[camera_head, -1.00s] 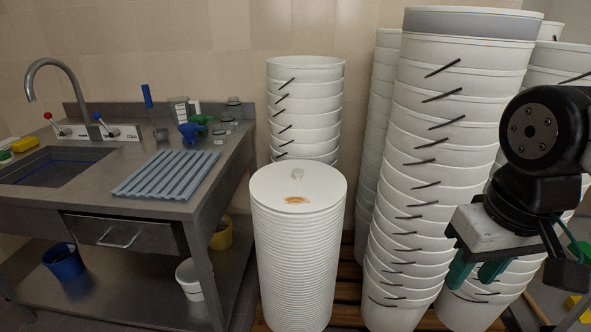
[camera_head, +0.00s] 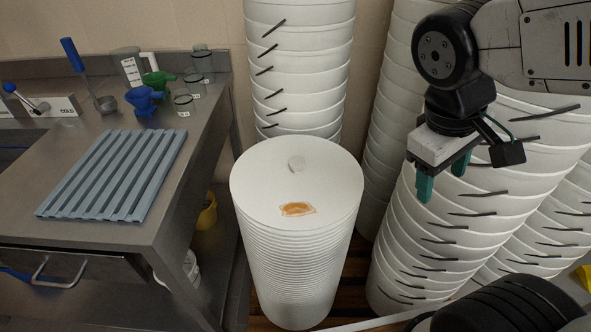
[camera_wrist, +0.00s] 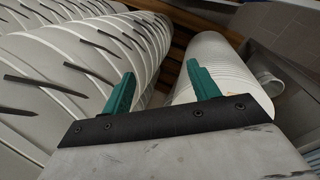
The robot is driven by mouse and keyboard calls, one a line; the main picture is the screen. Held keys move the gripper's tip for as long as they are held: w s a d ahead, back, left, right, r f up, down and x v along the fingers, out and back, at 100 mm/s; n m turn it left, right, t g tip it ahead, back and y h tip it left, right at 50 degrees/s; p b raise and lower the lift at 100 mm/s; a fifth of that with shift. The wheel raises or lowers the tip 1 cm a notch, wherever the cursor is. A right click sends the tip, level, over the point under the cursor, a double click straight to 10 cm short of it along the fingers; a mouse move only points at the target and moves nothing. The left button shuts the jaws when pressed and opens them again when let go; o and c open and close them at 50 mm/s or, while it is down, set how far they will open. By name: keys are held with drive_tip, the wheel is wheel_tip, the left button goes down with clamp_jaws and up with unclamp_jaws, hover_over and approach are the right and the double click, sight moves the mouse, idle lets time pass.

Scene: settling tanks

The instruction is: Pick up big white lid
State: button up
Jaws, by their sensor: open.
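A tall stack of big white lids stands in the middle of the head view. The top big white lid (camera_head: 265,190) lies flat, with a small round knob and an orange-brown stain on it. The stack also shows in the wrist view (camera_wrist: 222,62), partly hidden behind one finger. My gripper (camera_head: 442,182) has two green fingers set apart with nothing between them. It hangs to the right of the lid stack, in front of a stack of white buckets, apart from the lids. Its fingers also show in the wrist view (camera_wrist: 163,90).
Tall stacks of white buckets (camera_head: 298,60) stand behind and to the right (camera_head: 430,240) of the lids. A metal sink table (camera_head: 185,185) on the left carries a blue-grey ribbed mat (camera_head: 112,172), measuring jugs (camera_head: 130,68), a ladle and funnels. A narrow gap separates table and lids.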

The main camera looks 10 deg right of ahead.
drive_tip(key=w+f+n+h, duration=0.2)
drive_tip(key=w+n+h, duration=0.2)
drive_tip(key=w+n, duration=0.15)
drive_tip(key=n+t, duration=1.1)
drive_tip(key=n, duration=0.9)
approach(294, 165)
drive_tip(key=shift+m+h, duration=0.25)
drive_tip(key=shift+h, duration=0.05)
drive_tip(key=x, duration=0.4)
drive_tip(key=shift+s+d+f, duration=0.2)
drive_tip(key=shift+w+a+f, duration=0.2)
drive_tip(key=shift+f, duration=0.05)
drive_tip(key=x, duration=0.7)
drive_tip(key=shift+w+r, duration=0.1)
drive_tip(key=shift+w, duration=0.2)
drive_tip(key=c, duration=1.1)
